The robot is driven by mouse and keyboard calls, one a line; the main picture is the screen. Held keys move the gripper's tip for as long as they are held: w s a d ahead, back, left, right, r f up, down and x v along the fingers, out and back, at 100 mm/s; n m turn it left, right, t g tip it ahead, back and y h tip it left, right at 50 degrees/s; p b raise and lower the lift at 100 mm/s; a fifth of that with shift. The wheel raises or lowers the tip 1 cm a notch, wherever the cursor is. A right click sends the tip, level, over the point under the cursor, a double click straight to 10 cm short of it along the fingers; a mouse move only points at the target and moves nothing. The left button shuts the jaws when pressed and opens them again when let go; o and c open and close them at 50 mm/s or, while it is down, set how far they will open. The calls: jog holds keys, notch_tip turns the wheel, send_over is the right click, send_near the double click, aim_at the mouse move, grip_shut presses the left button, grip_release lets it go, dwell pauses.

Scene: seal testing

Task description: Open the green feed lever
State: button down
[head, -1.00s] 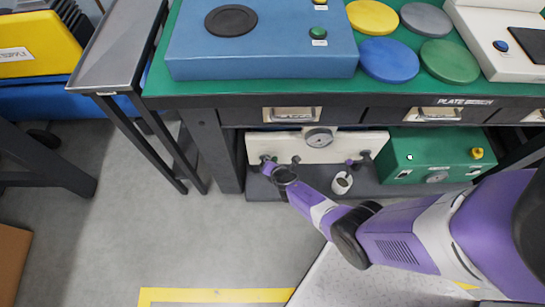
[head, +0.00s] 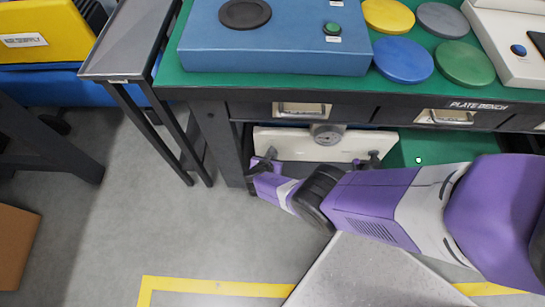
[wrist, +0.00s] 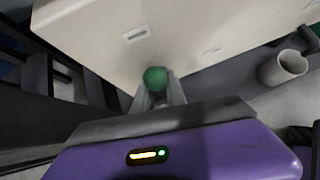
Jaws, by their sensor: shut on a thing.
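The green feed lever shows only as a round green end (wrist: 155,76) in the wrist view, in front of the white panel (wrist: 200,30). My gripper (wrist: 158,95) has its grey fingers closed around it. In the head view my gripper (head: 262,166) is at the lower left end of the white panel (head: 290,146), under the bench. The green lever itself is hidden there by my arm. The lever's angle cannot be told.
A round gauge (head: 327,133) sits on the panel's top edge. A white mug (wrist: 283,68) stands to the right in the wrist view. A green box (head: 440,146) is right of the panel. The bench drawers (head: 300,110) overhang the shelf. Floor (head: 200,230) is open at left.

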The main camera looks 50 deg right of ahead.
jog(key=shift+a+f, duration=0.3)
jog(key=shift+f, duration=0.05)
jog(key=c, duration=1.5)
grip_release()
jog(key=shift+s, duration=0.1)
jog(key=shift+o, duration=0.2)
jog(key=shift+d+r, duration=0.15)
jog(key=shift+a+r+p, duration=0.25)
jog(key=shift+r+p, duration=0.2)
jog(key=shift+p, duration=0.15)
jog(key=p+v, duration=0.5)
jog(key=v, duration=0.1)
jog(key=shift+s+a+r, duration=0.2)
jog(key=shift+s+a, duration=0.05)
jog(key=shift+a, duration=0.05)
